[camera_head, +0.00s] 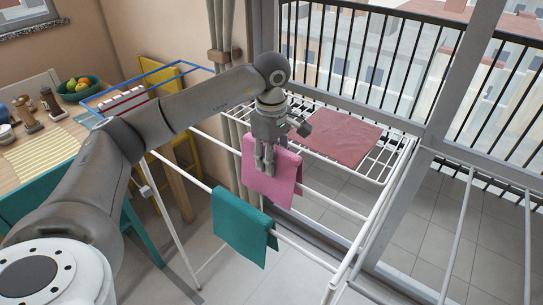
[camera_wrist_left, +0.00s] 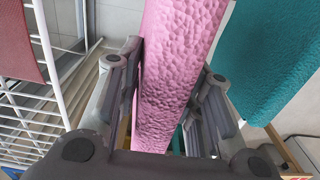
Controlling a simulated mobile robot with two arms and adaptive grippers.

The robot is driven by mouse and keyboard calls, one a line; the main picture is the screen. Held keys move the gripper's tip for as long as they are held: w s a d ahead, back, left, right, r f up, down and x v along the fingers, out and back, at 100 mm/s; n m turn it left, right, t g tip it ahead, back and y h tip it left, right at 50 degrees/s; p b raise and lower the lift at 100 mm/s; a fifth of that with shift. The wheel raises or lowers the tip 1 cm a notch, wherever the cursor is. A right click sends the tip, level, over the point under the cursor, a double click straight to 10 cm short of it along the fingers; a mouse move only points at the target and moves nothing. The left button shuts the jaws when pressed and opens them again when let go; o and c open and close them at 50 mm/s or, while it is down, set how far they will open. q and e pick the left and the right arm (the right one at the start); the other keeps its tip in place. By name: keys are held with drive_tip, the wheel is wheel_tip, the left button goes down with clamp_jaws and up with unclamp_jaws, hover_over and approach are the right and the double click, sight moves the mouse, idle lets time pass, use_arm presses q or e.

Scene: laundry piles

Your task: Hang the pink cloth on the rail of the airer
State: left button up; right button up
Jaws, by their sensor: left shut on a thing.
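The pink cloth (camera_head: 273,182) is draped over a white rail (camera_head: 316,187) of the airer, hanging down on the near side. My left gripper (camera_head: 265,170) is at the cloth's upper left part, its fingers pointing down. In the left wrist view the pink cloth (camera_wrist_left: 180,70) runs between the two fingers of the left gripper (camera_wrist_left: 172,95), which is shut on it. The rail under the cloth is hidden there. My right gripper is not in view.
A teal cloth (camera_head: 244,226) hangs on a nearer rail. A dusty red cloth (camera_head: 336,138) lies flat on the airer's rear wire shelf (camera_head: 383,160). A table (camera_head: 45,150) with a fruit bowl (camera_head: 77,89) stands left. Rails at right are bare.

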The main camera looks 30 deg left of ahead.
use_arm(q)
drive_tip(key=shift+f+b, duration=1.55)
drive_tip(key=shift+f, duration=0.9)
drive_tip(key=o, duration=1.1)
drive_tip(key=shift+o, duration=0.2)
wheel_tip(320, 180, up, 12)
drive_tip(key=shift+r, duration=0.1)
